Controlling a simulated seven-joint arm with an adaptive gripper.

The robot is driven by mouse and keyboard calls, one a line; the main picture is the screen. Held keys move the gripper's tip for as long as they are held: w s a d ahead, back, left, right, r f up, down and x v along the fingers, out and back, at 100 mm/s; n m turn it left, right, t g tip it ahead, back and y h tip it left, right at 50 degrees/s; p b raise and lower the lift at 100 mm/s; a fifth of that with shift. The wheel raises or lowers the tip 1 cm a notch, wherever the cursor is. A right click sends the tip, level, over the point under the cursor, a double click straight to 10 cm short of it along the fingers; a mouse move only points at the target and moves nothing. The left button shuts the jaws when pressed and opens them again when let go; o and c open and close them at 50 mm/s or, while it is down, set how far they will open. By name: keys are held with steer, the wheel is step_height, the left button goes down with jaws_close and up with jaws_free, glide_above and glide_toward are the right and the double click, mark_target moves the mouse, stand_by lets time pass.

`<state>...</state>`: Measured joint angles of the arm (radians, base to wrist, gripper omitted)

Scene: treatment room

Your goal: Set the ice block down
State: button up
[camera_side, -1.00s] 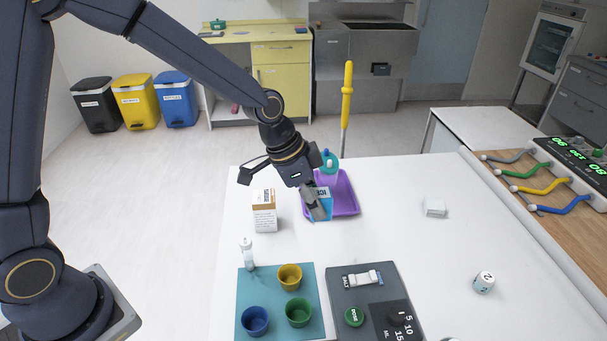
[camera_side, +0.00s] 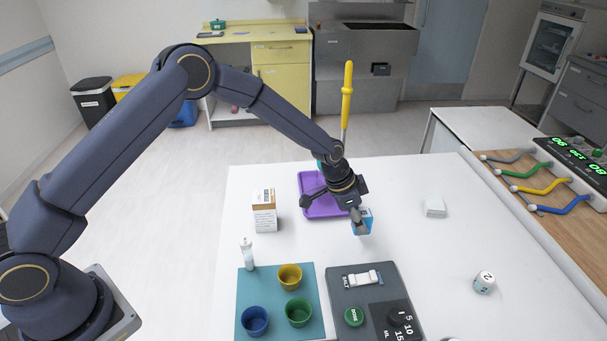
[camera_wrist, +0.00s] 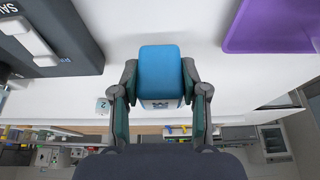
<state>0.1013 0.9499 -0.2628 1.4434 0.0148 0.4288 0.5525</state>
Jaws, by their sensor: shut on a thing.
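The ice block (camera_side: 362,222) is a blue block with a pale label, just right of the purple tray (camera_side: 318,206) in the side view. My gripper (camera_side: 359,226) is shut on it, with the fingers pointing down. In the wrist view the ice block (camera_wrist: 161,72) sits between the two fingers of my gripper (camera_wrist: 160,100), one on each side. The purple tray also shows at the upper right of the wrist view (camera_wrist: 265,25). I cannot tell whether the block touches the white table or hangs a little above it.
A labelled carton (camera_side: 264,218) stands left of the tray. A teal mat (camera_side: 262,296) with several cups and a grey board (camera_side: 350,298) lie at the front.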

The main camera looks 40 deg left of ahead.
steer(key=shift+w+d+f, duration=0.1)
steer(key=shift+w+f, duration=0.3)
steer(key=shift+f, duration=1.55)
steer(key=o, duration=1.2)
steer(key=shift+f, duration=0.15)
steer(key=shift+c, duration=0.2)
